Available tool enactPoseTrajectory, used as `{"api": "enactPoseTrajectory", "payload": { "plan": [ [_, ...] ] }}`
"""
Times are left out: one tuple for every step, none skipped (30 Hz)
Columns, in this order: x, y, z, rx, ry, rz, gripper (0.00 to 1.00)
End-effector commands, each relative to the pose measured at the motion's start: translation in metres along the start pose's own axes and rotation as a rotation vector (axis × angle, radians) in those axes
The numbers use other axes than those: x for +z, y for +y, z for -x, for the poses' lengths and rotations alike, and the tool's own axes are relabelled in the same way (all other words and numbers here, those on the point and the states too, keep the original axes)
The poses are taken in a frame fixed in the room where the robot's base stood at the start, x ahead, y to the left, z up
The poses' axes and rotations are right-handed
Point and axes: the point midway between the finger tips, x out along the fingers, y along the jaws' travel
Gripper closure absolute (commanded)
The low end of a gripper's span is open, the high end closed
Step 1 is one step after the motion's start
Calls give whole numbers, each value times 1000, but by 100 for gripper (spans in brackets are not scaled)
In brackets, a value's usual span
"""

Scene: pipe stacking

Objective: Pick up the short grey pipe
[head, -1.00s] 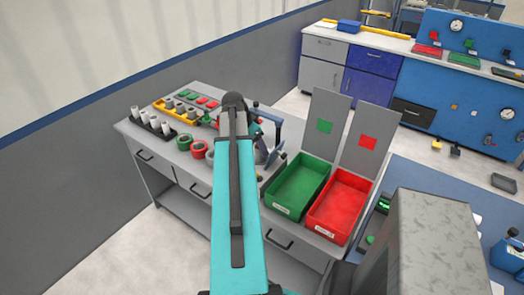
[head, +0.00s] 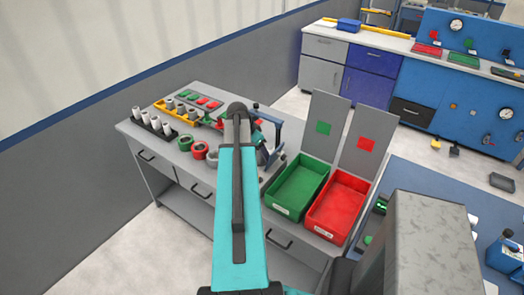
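Several short grey pipes (head: 181,109) stand upright in a yellow tray (head: 161,105) at the back left of the grey workbench. Taller pale pipes (head: 154,121) stand in a black tray (head: 171,135) in front of it. My teal arm reaches over the middle of the bench, to the right of both trays. My gripper cannot be made out; my own arm hides that area, so whether it holds anything does not show.
Green (head: 185,143) and red (head: 200,150) ring-shaped parts sit near the bench's front edge. A blue-framed fixture (head: 272,128) stands right of my arm. A green bin (head: 299,187) and a red bin (head: 337,206) stand further right.

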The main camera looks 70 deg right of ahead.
Motion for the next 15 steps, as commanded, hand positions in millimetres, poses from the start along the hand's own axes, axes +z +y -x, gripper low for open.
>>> {"api": "enactPoseTrajectory", "payload": {
  "plan": [
    [-1, 0, -3, 1, -1, 0, 38],
    [-1, 0, -5, 1, 0, 0, 38],
    [-1, 0, -8, 1, 0, 0, 38],
    [0, 0, -9, 1, 0, 0, 38],
    [0, 0, -11, 1, 0, 0, 38],
    [0, 0, -12, 1, 0, 0, 38],
    [0, 0, -13, 0, 0, 0, 38],
    [0, 0, -14, 0, 0, 0, 38],
    [0, 0, -14, 0, 0, 0, 38],
    [0, 0, -14, 0, 0, 0, 38],
    [0, 0, -14, 0, 0, 0, 38],
    [0, 1, -15, 0, 0, 0, 38],
    [0, 1, -15, 1, 0, 0, 38],
    [0, 1, -15, 1, 0, 0, 38],
    [0, 1, -15, 1, 0, 0, 38]
  ]
}}
